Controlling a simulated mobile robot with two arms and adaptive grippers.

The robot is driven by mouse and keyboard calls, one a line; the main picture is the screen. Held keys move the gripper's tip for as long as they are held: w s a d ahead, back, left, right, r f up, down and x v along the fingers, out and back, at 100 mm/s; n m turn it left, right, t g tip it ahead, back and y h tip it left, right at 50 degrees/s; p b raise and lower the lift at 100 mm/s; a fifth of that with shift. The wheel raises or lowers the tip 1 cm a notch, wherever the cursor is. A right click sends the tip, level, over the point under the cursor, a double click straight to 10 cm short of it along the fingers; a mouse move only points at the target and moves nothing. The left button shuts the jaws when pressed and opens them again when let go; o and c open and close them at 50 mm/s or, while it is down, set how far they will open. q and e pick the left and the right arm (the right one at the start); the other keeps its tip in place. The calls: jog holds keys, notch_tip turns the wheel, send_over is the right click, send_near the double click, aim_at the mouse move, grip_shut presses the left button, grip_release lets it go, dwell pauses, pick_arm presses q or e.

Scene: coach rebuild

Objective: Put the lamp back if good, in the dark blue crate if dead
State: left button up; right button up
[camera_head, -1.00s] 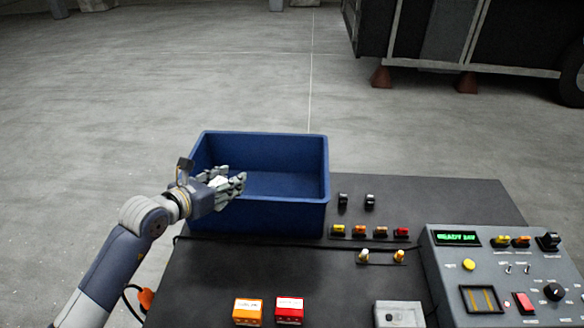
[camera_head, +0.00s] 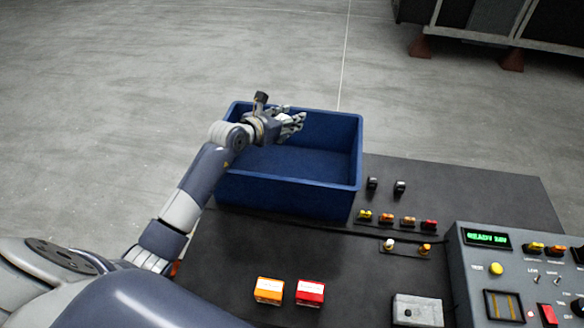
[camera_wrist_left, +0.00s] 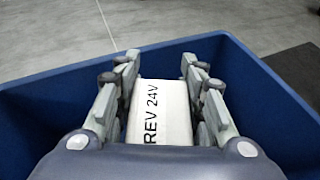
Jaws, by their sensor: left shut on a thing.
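My left gripper (camera_head: 292,122) is over the dark blue crate (camera_head: 285,190), near its far left part. It is shut on a white lamp marked "REV 24V" (camera_wrist_left: 160,108), which sits between the fingers in the left wrist view. The crate walls (camera_wrist_left: 262,85) surround the gripper in that view. The crate's visible floor is bare in the head view. A grey test box (camera_head: 520,270) with a green "READY" display stands at the right of the table. My right gripper is not in view.
The dark table (camera_head: 250,250) carries an orange block (camera_head: 269,291), a red block (camera_head: 310,293), a small grey box (camera_head: 417,310) and a row of small coloured lamps (camera_head: 408,221). Two black pieces (camera_head: 386,186) stand right of the crate. Grey floor lies beyond.

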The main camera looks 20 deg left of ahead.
pick_arm(q)
notch_tip(320, 180, down, 3)
jog(key=shift+r+b, duration=0.15)
jog(key=shift+b, duration=0.6)
jog(key=o, duration=1.3)
jog(key=v, duration=1.2)
jog(key=shift+a, duration=0.1)
